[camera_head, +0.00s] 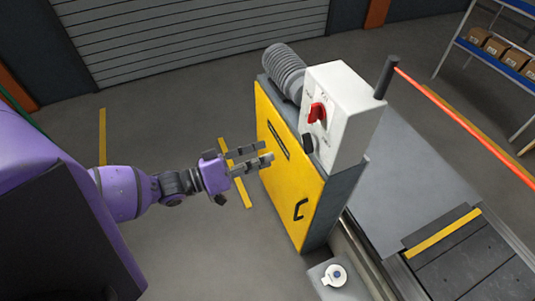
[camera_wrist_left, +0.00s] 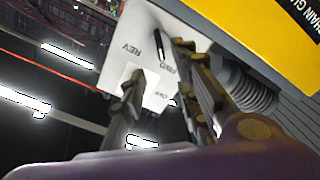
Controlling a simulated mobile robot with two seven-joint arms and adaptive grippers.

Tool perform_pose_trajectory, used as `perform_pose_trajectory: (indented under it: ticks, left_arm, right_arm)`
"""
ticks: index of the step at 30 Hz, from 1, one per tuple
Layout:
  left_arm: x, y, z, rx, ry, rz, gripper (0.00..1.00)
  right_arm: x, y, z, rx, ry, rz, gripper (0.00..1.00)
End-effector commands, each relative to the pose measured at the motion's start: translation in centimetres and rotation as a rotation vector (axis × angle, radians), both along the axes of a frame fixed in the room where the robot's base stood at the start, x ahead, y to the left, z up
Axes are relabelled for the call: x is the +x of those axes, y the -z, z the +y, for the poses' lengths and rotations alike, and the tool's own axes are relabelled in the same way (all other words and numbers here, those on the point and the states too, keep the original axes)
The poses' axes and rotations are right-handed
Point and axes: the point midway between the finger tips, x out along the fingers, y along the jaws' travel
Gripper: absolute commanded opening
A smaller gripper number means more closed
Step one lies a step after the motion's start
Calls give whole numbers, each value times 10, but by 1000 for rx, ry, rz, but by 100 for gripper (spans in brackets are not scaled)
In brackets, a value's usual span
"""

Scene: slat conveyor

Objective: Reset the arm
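My left arm comes in from the left, and its purple-and-grey left gripper (camera_head: 266,153) is in front of the yellow cabinet, below and left of the white control box (camera_head: 345,112). Its two fingers are apart with nothing between them. The wrist view shows the same spread fingers of the left gripper (camera_wrist_left: 160,66), with the white control box (camera_wrist_left: 140,45) beyond them, lettered REV and OFF. A red knob (camera_head: 317,111) is on the box face, with a dark switch (camera_head: 308,143) below it. My right gripper is not in view.
The yellow cabinet (camera_head: 285,175) has a black handle. A ribbed grey motor (camera_head: 284,70) stands behind it. The slat conveyor (camera_head: 475,262) runs at the lower right. A red bar (camera_head: 460,118) extends right from a dark post. Open floor (camera_head: 190,255) lies left of the cabinet.

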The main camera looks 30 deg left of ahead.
Motion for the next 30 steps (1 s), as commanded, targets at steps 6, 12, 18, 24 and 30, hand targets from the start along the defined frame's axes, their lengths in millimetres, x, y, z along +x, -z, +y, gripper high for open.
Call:
perform_pose_trajectory:
  ticks: [6,12,18,24,30]
  left_arm:
    - [0,0,0,0,0,0,29]
    - [0,0,0,0,0,0,29]
    - [0,16,0,137,2,-19,29]
    - [-11,58,-21,486,15,-64,29]
    - [-56,102,-41,741,-18,-24,29]
  right_arm:
    - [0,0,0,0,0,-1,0]
    - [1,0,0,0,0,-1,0]
    - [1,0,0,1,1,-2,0]
    - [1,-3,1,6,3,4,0]
    - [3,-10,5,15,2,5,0]
